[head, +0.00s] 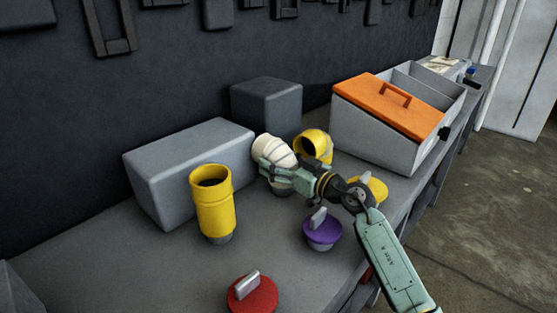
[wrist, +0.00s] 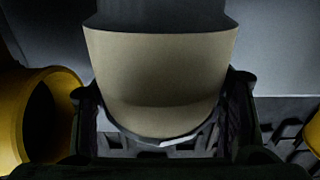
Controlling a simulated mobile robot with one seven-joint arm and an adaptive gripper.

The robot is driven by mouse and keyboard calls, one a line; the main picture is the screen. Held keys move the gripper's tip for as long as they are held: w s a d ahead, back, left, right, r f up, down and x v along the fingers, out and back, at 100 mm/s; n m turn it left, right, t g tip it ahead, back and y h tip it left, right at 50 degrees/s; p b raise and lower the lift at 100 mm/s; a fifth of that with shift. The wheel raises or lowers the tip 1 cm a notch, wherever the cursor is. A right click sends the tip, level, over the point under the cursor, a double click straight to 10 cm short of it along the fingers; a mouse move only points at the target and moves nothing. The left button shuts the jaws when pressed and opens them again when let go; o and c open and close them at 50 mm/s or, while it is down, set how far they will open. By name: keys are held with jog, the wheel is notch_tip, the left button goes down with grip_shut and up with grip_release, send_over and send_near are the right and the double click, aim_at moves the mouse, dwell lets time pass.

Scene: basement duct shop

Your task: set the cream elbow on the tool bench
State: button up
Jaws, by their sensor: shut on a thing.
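The cream elbow (head: 272,148) is between the fingers of my gripper (head: 268,172), over the bench in front of the grey blocks. My gripper is shut on it, and the fingers and wrist hide part of its lower side. In the wrist view the cream elbow (wrist: 160,75) fills the middle between the two dark fingers (wrist: 160,120), with a dark grey end at the top. A grey end shows under the gripper in the head view. I cannot tell whether it touches the tool bench (head: 120,255).
A yellow elbow (head: 316,143) is close to the right of the cream elbow. A yellow pipe (head: 214,205) stands at left. Purple (head: 323,232), red (head: 254,295) and yellow (head: 377,189) lidded pieces are nearer. Grey blocks (head: 190,165) and an orange-lidded toolbox (head: 385,130) stand behind.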

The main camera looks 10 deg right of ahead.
jog(key=o, duration=1.3)
jog(key=shift+f, duration=0.1)
jog(key=b+v, duration=0.3)
jog(key=v, duration=0.8)
jog(key=shift+b, duration=0.3)
jog(key=shift+s+d, duration=0.25)
jog(key=shift+s, duration=0.2)
